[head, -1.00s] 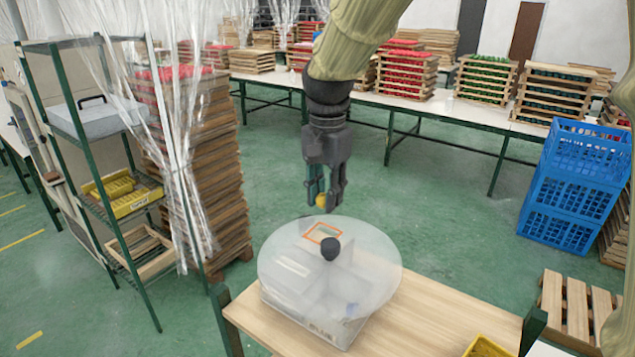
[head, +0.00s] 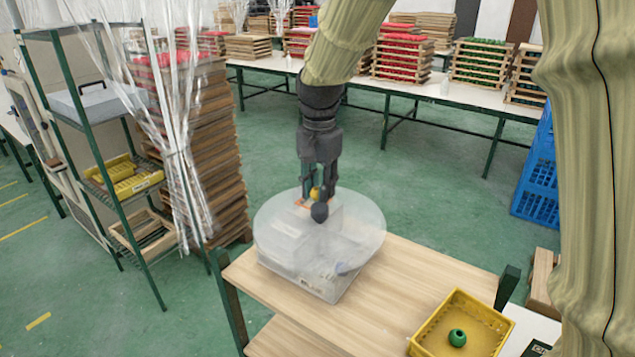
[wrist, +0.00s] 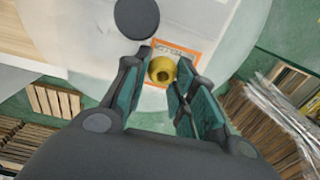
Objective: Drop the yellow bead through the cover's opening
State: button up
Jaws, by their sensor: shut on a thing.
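The yellow bead (head: 314,193) is held between the fingertips of my gripper (head: 320,190). In the wrist view the bead (wrist: 162,70) shows its hole between the two green-padded fingers of my gripper (wrist: 163,75). The bead's height above the opening is hard to tell. The cover's dark round knob (head: 320,212) is close beside the fingers.
A yellow bin (head: 433,325) with a green bead (head: 457,338) stands at the front right of the wooden table (head: 400,275). A metal shelf (head: 88,120) and a plastic curtain (head: 180,150) stand at the left. The table between box and bin is clear.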

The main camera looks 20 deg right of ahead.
jog(key=shift+w+f, duration=0.4)
jog(key=shift+w, duration=0.25)
jog(key=shift+w+f, duration=0.4)
jog(key=shift+w, duration=0.2)
jog(key=o, duration=0.5)
jog(key=shift+w, duration=0.15)
jog(key=o, duration=0.3)
jog(key=shift+s+r, duration=0.1)
jog(key=shift+s, duration=0.15)
jog(key=shift+s+r, duration=0.35)
jog(key=shift+s, duration=0.3)
notch_tip(320, 180, up, 12)
